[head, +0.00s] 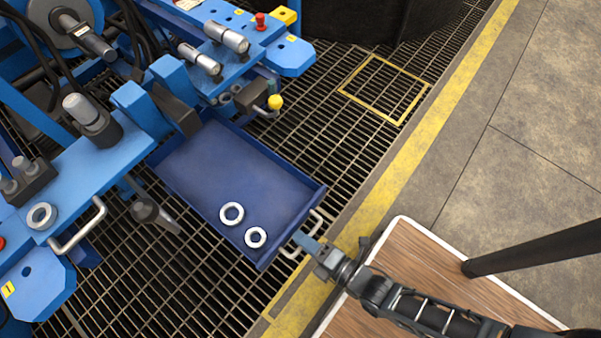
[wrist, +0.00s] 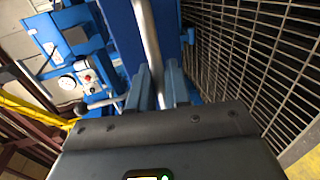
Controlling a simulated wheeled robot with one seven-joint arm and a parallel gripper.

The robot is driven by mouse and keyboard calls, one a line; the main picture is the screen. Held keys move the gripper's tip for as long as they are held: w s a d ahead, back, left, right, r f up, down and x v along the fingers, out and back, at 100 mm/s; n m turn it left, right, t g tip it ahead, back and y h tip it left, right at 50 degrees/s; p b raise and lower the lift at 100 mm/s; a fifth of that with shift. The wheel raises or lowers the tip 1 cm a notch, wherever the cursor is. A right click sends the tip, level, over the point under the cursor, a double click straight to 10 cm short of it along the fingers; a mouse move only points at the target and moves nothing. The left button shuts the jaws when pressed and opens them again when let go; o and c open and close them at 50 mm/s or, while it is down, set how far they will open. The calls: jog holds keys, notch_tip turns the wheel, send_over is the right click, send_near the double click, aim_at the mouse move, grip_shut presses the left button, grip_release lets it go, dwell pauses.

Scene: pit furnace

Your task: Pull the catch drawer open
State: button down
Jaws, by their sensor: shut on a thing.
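The catch drawer (head: 215,175) is a shallow blue tray that stands out from the blue machine over the grating. Two pale rings, one (head: 231,213) and another (head: 256,237), lie in it near its front. Its metal bar handle (head: 316,222) is on the front wall. My gripper (head: 304,240) is at the drawer front, with its blue fingers shut on the handle. In the wrist view the handle bar (wrist: 150,50) runs between the fingers (wrist: 158,88), and the blue drawer front is behind it. The fingertips are partly hidden by the bar.
The blue machine (head: 90,150) with knobs and another handle (head: 78,225) fills the left. Metal grating (head: 330,130) lies around the drawer. A yellow line (head: 430,130) borders the concrete floor (head: 540,100). A wood-topped surface (head: 420,255) is at the lower right.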

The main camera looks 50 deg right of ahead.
jog(key=c, duration=1.3)
grip_release()
jog(key=shift+c, duration=0.2)
jog(key=v, duration=0.8)
jog(key=shift+p, duration=0.4)
jog(key=s+d+r+m+p, duration=0.2)
jog(key=r+m+p, duration=0.5)
jog(key=r, duration=1.7)
jog(key=s+d+r+m+p, duration=0.2)
jog(key=r+m+p, duration=0.6)
jog(key=r, duration=1.6)
jog(key=d+m, duration=0.1)
jog(key=m, duration=0.2)
jog(key=shift+r+g, duration=0.15)
jog(key=shift+g, duration=0.25)
